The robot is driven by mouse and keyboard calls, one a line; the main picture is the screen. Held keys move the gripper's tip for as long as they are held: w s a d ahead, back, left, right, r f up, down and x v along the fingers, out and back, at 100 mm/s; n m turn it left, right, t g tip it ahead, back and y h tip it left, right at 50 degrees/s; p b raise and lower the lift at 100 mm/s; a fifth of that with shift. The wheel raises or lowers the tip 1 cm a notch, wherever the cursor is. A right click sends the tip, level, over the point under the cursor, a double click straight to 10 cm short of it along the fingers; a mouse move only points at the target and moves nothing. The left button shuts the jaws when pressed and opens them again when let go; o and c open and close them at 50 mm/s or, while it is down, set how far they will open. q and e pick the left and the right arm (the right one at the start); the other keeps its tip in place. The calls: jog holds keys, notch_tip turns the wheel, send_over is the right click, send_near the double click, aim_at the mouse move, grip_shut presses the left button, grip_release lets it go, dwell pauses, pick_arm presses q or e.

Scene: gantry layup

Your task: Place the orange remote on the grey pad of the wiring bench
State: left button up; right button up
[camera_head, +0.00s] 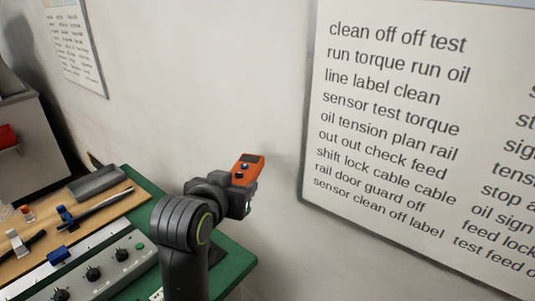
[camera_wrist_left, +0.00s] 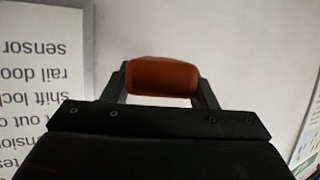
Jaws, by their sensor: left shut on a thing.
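The orange remote (camera_head: 249,168) has a dark screen and dark buttons, and it is up in the air in front of the white wall. My left gripper (camera_head: 240,187) is shut on it. In the left wrist view the remote's orange end (camera_wrist_left: 162,77) sits between the two dark fingers. The bench (camera_head: 239,264) is at the lower left, with a green edge and a wooden board; the remote is above and beyond its right end. A dark grey rectangular piece (camera_head: 97,182) lies at the board's back; I cannot tell whether it is the grey pad. My right gripper is not in view.
A control panel with black knobs (camera_head: 92,273) lies along the bench front. Several small tools and blue parts (camera_head: 65,215) lie on the board. A large sign (camera_head: 400,130) hangs on the wall at right. A cabinet with a red bin (camera_head: 7,137) stands at far left.

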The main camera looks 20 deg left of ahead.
pick_arm(q)
jog(key=shift+s+d+f+m+h, duration=0.25)
jog(key=shift+d+f+m+h, duration=0.15)
jog(key=shift+m+h, duration=0.2)
jog(key=shift+s+d+f+m+h, duration=0.3)
jog(key=shift+d+m+h, duration=0.2)
jog(key=shift+h, duration=0.2)
jog(key=s+d+f+m+g+h, duration=0.3)
jog(key=d+f+m+g+h, duration=0.1)
jog(key=d+m+g+h, duration=0.1)
jog(key=s+d+f+m+g+h, duration=0.3)
jog(key=d+f+m+g+h, duration=0.1)
jog(key=d+m+g, duration=0.3)
jog(key=shift+d+f+m+g+h, duration=0.35)
jog(key=shift+m+h, duration=0.55)
jog(key=shift+m, duration=0.5)
